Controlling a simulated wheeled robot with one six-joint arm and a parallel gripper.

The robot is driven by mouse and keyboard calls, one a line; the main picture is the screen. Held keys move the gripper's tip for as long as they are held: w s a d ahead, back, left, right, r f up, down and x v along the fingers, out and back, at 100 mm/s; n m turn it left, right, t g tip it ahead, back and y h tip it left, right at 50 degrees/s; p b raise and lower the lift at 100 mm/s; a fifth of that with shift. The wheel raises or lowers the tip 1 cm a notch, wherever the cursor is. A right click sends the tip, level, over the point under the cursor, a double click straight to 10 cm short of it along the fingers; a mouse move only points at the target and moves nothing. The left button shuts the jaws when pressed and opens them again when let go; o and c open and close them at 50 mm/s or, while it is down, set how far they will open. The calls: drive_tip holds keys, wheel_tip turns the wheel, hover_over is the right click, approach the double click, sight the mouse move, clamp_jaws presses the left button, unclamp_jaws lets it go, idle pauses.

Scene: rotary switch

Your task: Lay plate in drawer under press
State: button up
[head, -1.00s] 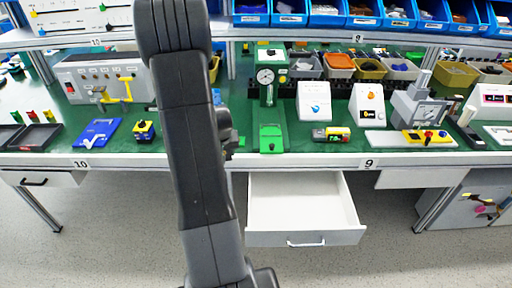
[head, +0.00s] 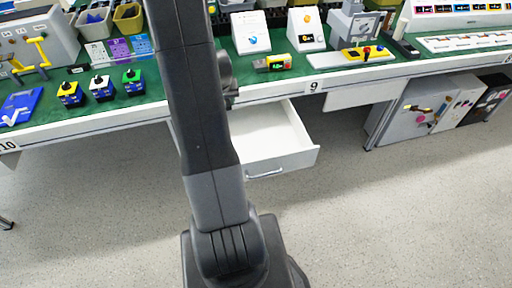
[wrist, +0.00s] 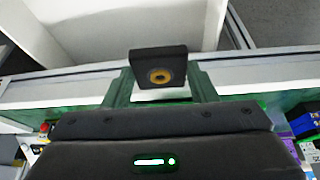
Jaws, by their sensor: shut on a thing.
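The open drawer (head: 268,132) sticks out under the table front in the head view, partly covered by my arm. It looks empty where visible. Its pale inside also shows at the upper left of the wrist view (wrist: 95,28). My gripper (wrist: 160,80) is shut on a small dark square plate (wrist: 143,58) with a brass-coloured ring in its face. In the wrist view the plate overlaps the table's front edge, with the drawer beyond. In the head view my arm hides the gripper and plate. The press is not visible now.
The table edge (head: 350,77) runs between the green top and the drawer. The floor in front is clear.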

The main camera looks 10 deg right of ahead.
drive_tip(key=b, duration=1.4)
hover_over(254, 150)
wheel_tip(254, 150, down, 9)
drive_tip(key=s+b, duration=0.1)
drive_tip(key=f+b, duration=0.3)
drive_tip(key=f, duration=0.7)
drive_tip(key=shift+s, duration=0.2)
drive_tip(key=shift+f, duration=0.15)
drive_tip(key=shift+f+b, duration=0.2)
drive_tip(key=shift+b, duration=0.1)
drive_tip(key=o, duration=1)
drive_tip(key=shift+r, duration=0.15)
